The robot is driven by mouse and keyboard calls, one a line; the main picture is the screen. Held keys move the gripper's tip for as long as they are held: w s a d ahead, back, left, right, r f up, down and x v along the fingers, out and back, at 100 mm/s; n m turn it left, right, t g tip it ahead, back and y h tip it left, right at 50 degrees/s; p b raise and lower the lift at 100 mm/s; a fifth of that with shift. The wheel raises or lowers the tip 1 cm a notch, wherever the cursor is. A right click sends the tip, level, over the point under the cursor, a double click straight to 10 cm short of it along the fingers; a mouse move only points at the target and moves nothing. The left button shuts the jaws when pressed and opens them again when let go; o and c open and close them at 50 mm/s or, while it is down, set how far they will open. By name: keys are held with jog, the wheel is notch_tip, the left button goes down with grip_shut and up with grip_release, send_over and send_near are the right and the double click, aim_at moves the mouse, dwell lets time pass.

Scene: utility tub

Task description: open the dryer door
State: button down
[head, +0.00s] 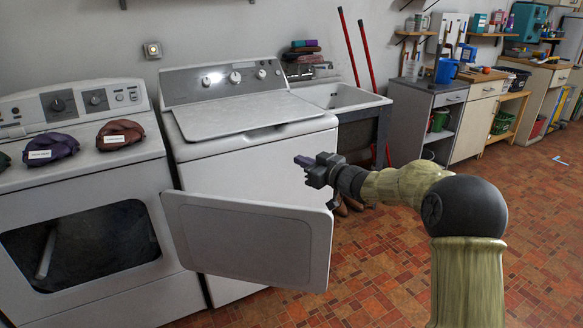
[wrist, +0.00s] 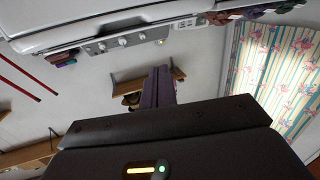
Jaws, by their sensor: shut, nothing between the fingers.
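The dryer (head: 95,190) stands at the left in the head view. Its white door (head: 245,240) is swung wide open to the right, across the front of the neighbouring washer. The dark drum opening (head: 80,245) is uncovered. My gripper (head: 303,161) is shut and empty. In the head view it appears above the door's upper right edge, apart from it, pointing left. In the wrist view my closed fingers (wrist: 158,88) point up the picture, with no door between them. An appliance panel with knobs (wrist: 120,42) shows above them, tilted.
A top-loading washer (head: 250,125) stands right of the dryer, with a sink (head: 340,95) beyond it. Folded dark cloths (head: 121,133) lie on the dryer top. Cabinets (head: 430,120) line the wall at the right. The tiled floor (head: 385,270) in front is clear.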

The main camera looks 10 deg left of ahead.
jog(key=s+d+f+m+h+b, duration=0.2)
jog(key=s+d+f+m+h, duration=0.2)
jog(key=s+d+f+h, duration=0.4)
jog(key=s+d+f+m+h+b, duration=0.4)
jog(key=d+f, duration=0.3)
jog(key=d, duration=0.4)
jog(key=s+d+f+m+g, duration=0.1)
jog(key=s+d+f+g, duration=0.1)
jog(key=s, duration=0.6)
jog(key=s+d+f+m+g+h+b, duration=0.1)
jog(key=s+d+f+g, duration=0.2)
jog(key=s, duration=0.6)
jog(key=s+d+f+m+g+h, duration=0.1)
jog(key=s+d+f+g, duration=0.1)
jog(key=s+f, duration=0.3)
jog(key=s, duration=0.3)
jog(key=shift+s+d+f+m+b, duration=0.15)
jog(key=shift+s+f+m+b, duration=0.15)
jog(key=shift+b, duration=0.1)
